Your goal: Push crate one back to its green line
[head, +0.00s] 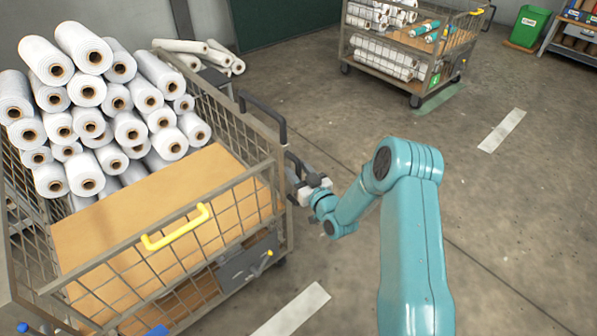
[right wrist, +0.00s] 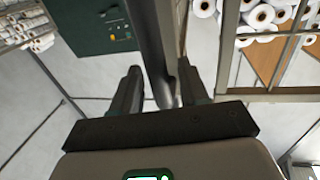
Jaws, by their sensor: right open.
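A wire-mesh crate (head: 172,220) full of white rolls stands close at the left, with a yellow handle (head: 175,228) on its near side and a dark handle (head: 264,112) on its right side. A second crate (head: 385,52) stands farther back, with a green tag (head: 435,79) on it. A green line (head: 440,100) is on the floor by its near wheel. No number reads clearly on the near crate. My right gripper (head: 303,186) is at the near crate's right side. In the right wrist view its open fingers (right wrist: 160,90) stand either side of a dark bar (right wrist: 152,42). My left gripper is out of view.
White floor lines lie at the bottom (head: 291,310) and at the right (head: 502,130). A green bin (head: 527,27) and a workbench (head: 572,38) stand at the back right. Loose white rolls (head: 205,50) lie behind the near crate. The floor between the crates is clear.

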